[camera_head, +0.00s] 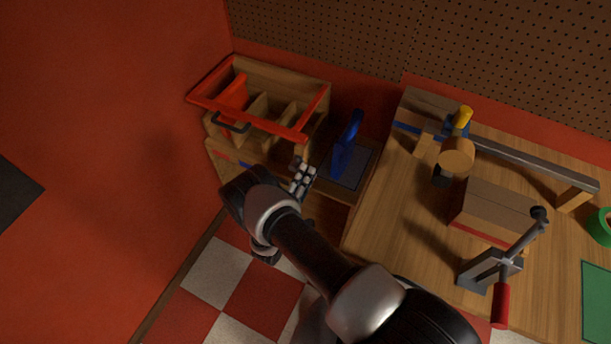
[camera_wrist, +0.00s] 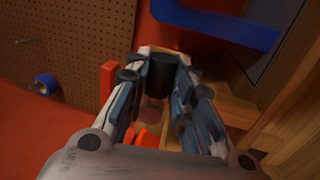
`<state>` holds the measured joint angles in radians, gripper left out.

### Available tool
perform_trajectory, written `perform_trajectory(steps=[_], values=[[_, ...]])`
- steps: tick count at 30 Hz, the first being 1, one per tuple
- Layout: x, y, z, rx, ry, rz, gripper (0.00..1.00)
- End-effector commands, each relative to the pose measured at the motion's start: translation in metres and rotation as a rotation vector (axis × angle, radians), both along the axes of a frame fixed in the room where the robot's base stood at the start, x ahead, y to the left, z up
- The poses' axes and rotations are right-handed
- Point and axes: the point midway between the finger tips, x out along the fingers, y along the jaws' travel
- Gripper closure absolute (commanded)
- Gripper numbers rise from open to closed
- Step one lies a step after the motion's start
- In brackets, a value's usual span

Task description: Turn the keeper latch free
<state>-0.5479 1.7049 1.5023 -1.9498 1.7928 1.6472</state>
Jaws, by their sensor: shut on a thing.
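My gripper (camera_wrist: 160,80) is shut on a black cylindrical knob (camera_wrist: 162,73), which stands between its fingertips in the wrist view. The knob appears to be part of the keeper latch, but the rest of the latch is hidden by the fingers. In the head view my gripper (camera_head: 303,177) is by the front right of the wooden box (camera_head: 222,163), left of the blue upright piece (camera_head: 347,147). The held knob cannot be made out there. The box has a red frame (camera_head: 250,121) on top and a dark handle (camera_head: 231,123).
The blue piece stands on a dark mat (camera_head: 364,170) close to my gripper. It also appears in the wrist view (camera_wrist: 215,27). The workbench (camera_head: 405,245) on the right bears a mallet (camera_head: 457,155), a block (camera_head: 495,208) and a toggle clamp (camera_head: 505,262). A pegboard (camera_head: 320,32) is behind.

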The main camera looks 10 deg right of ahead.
Motion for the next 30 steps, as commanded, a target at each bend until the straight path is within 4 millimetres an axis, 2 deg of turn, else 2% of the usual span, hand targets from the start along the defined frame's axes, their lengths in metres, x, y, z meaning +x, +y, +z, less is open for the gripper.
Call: perform_trajectory(steps=[5,6,15,25,30], values=[[0.000,0.000,-0.001,0.006,-0.001,0.002,1.00],[0.000,0.000,-0.001,0.006,-0.001,0.002,0.77],[0.000,0.000,-0.001,0.004,0.000,0.001,0.57],[-0.001,0.001,-0.001,0.001,0.000,0.001,0.57],[-0.017,0.014,-0.005,0.001,0.001,0.004,0.57]])
